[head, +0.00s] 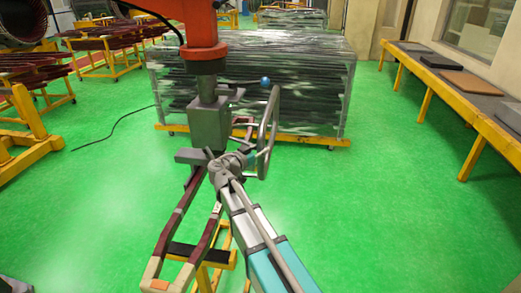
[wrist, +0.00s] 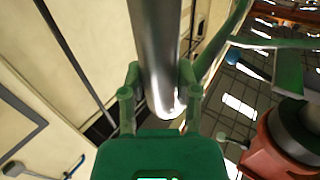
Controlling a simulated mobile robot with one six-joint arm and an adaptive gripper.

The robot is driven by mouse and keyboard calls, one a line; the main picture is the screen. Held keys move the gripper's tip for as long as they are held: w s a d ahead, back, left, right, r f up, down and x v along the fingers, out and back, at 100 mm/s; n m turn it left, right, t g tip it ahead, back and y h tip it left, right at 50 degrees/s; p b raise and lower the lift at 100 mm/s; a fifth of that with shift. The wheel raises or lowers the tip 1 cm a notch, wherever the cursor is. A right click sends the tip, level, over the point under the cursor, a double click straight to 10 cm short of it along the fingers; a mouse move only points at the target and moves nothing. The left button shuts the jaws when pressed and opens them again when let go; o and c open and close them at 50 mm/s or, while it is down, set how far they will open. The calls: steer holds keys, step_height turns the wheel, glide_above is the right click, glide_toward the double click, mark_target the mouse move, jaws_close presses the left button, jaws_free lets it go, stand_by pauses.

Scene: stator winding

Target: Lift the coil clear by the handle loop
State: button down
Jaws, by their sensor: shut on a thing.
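The coil (head: 172,232) is a long dark-red loop with tan parts at its near end. It hangs or lies below a grey block (head: 208,125) under an orange machine head. The handle loop (head: 272,130) is a bent steel tube standing to the right of that block. My gripper (head: 246,160) is at the loop's lower left side. In the wrist view, the green fingers of my gripper (wrist: 160,97) are shut on the shiny tube of the handle loop (wrist: 155,45), one on each side. The exact finger contact is hidden in the head view.
A yellow stand (head: 217,257) is beneath the coil; I cannot tell whether they touch. A wrapped stack on a yellow pallet (head: 300,139) stands behind. Yellow racks (head: 30,120) are at left, a long bench (head: 440,80) at right. Green floor (head: 380,220) is clear at right.

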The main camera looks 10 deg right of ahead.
stand_by(0.4)
steer(key=shift+c, duration=1.3)
jaws_free()
steer(key=v, duration=1.2)
steer(key=shift+d, duration=0.1)
